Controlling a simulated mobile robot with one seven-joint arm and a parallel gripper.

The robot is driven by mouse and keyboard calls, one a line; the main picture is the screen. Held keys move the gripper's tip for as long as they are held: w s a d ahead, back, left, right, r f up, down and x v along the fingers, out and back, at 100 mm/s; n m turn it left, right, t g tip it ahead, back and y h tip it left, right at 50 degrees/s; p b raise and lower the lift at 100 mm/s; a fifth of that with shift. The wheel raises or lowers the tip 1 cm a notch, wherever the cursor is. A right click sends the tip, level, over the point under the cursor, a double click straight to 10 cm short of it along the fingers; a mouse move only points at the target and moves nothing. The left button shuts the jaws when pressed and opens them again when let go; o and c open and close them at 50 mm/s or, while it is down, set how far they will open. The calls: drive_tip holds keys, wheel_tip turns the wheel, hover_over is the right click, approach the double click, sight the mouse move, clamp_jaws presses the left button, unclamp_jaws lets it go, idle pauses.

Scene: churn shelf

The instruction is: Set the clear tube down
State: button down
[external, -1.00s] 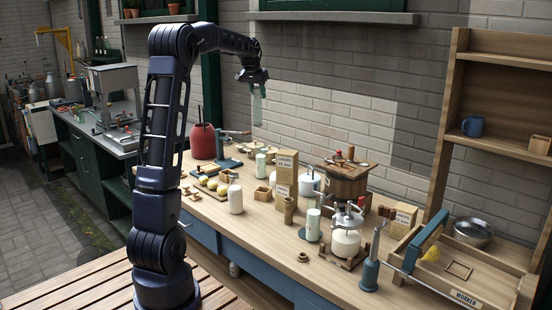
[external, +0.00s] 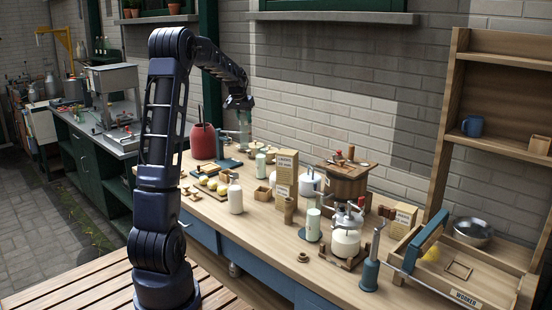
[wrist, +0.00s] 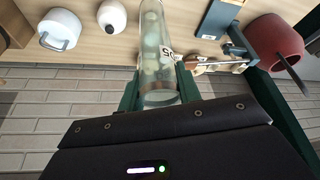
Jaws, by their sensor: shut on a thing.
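The clear tube (external: 244,126) is held upright in the external view, below my gripper (external: 240,104), over the back of the wooden bench near the red pot. In the wrist view the clear tube (wrist: 157,55) runs away from my gripper (wrist: 158,88), with a finger on each side. Dark marks show on its side and pale round shapes show in or through it. My gripper is shut on the tube. I cannot tell from these views whether its lower end touches the bench.
The red pot (external: 203,141) stands just left of the tube; it also shows in the wrist view (wrist: 272,42). A white pot (wrist: 60,30) and a small white container (wrist: 112,15) are on the other side. The brick wall (external: 320,110) is close behind. Several objects crowd the bench.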

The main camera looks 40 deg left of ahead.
sight(243, 147)
wheel_tip(243, 147, down, 19)
idle(0.6)
drive_tip(key=shift+f, duration=0.1)
drive_tip(key=c, duration=1)
unclamp_jaws()
drive_tip(key=shift+o, duration=0.2)
drive_tip(key=v, duration=1.2)
